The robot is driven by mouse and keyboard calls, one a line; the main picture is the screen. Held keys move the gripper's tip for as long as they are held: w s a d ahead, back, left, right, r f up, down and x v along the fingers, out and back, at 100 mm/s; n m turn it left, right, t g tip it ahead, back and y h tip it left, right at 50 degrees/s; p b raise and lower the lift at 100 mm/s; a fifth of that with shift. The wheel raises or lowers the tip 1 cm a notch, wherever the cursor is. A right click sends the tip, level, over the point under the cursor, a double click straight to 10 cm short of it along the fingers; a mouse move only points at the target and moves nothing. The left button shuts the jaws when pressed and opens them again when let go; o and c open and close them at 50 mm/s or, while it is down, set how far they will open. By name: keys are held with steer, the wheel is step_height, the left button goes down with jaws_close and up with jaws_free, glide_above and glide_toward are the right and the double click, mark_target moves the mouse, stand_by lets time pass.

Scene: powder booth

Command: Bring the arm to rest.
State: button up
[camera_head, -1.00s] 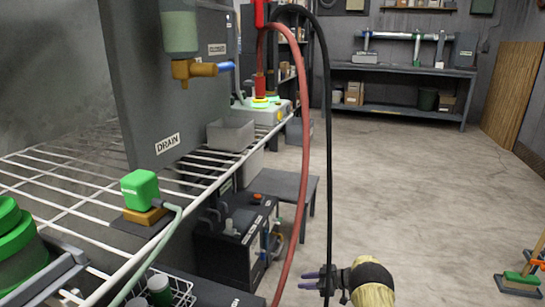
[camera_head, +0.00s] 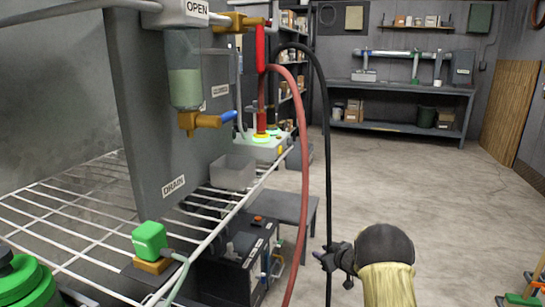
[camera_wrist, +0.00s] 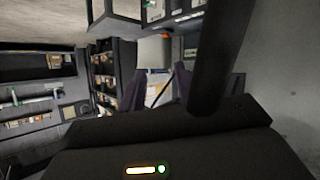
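My gripper (camera_head: 320,260) is at the lower middle of the head view, over the floor and right of the red hose (camera_head: 304,180). Its dark fingers stand apart and hold nothing that I can see. In the wrist view the two purple fingers of my gripper (camera_wrist: 156,88) are also spread, with an open gap between them. The black hose (camera_head: 327,150) hangs down right by my gripper in the head view. I cannot tell whether they touch.
A small grey table (camera_head: 285,207) stands below. A workbench (camera_head: 400,88) is at the back.

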steer(key=s+d+r+m+g+h+p, duration=0.2)
steer(key=s+r+m+h+p, duration=0.25)
steer(key=s+r, duration=0.7)
steer(key=s+a+r+m+g+p, duration=0.1)
steer(key=s+g, duration=0.1)
steer(key=s, duration=0.8)
steer(key=s+a+r+m+g+h+p, duration=0.1)
steer(key=s+a+r+g+p, duration=0.15)
steer(key=s, duration=0.85)
steer(key=s+a+r+m+g, duration=0.1)
steer(key=s+g, duration=0.2)
steer(key=s, duration=0.7)
step_height(320, 180, up, 37)
steer(key=p, duration=3.8)
steer(key=shift+w+d+r, duration=0.2)
steer(key=shift+w+d, duration=0.05)
steer(key=shift+t, duration=0.25)
